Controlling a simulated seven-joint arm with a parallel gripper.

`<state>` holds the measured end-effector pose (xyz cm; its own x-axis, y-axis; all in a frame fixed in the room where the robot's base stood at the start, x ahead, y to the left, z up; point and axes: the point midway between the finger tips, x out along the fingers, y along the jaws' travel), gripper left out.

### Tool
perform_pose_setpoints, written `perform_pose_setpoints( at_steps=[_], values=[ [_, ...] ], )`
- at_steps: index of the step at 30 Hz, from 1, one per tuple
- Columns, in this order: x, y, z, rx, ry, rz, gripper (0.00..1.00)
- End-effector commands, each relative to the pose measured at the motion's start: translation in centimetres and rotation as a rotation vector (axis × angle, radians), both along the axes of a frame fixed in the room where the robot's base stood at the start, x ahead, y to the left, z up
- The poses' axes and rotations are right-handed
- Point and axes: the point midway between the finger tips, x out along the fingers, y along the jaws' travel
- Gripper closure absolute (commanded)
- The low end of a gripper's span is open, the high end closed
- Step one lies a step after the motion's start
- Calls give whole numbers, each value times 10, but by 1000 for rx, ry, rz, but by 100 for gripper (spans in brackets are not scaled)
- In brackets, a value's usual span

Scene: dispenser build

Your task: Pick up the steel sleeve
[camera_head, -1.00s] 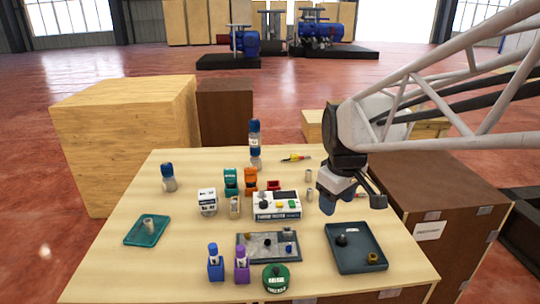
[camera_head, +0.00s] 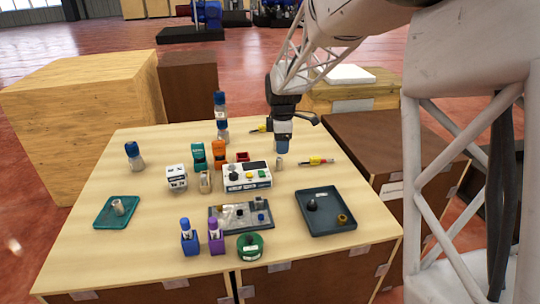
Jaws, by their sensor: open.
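A small grey metal cylinder (camera_head: 279,163), which looks like the steel sleeve, stands upright on the table right of the white tester box. My gripper (camera_head: 283,150) points down just above and behind it, with its blue fingertips close to the cylinder's top. The gripper is open, and nothing shows between its fingers. I cannot tell whether it touches the cylinder. Another grey metal cylinder (camera_head: 118,206) stands on the teal tray (camera_head: 103,222) at the left; I cannot tell for certain which one is the sleeve.
The white tester box (camera_head: 247,184), orange (camera_head: 219,153) and teal (camera_head: 199,156) holders stand left of the gripper. A dark tray (camera_head: 314,226) with small parts is at front right. The table's left side has free room.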

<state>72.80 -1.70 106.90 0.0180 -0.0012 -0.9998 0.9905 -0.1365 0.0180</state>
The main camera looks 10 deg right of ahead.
Motion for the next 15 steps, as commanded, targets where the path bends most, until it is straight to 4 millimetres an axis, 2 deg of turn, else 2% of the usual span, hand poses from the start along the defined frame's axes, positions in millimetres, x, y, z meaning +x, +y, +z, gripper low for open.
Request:
perform_pose_setpoints(
  at_steps=[1, 6, 15],
  values=[
    [9, -1, -7, 0, 6, 29, 45],
    [28, -2, -20, 0, 16, 102, 45],
    [32, -2, -24, 0, 18, 124, 45]
  ],
)
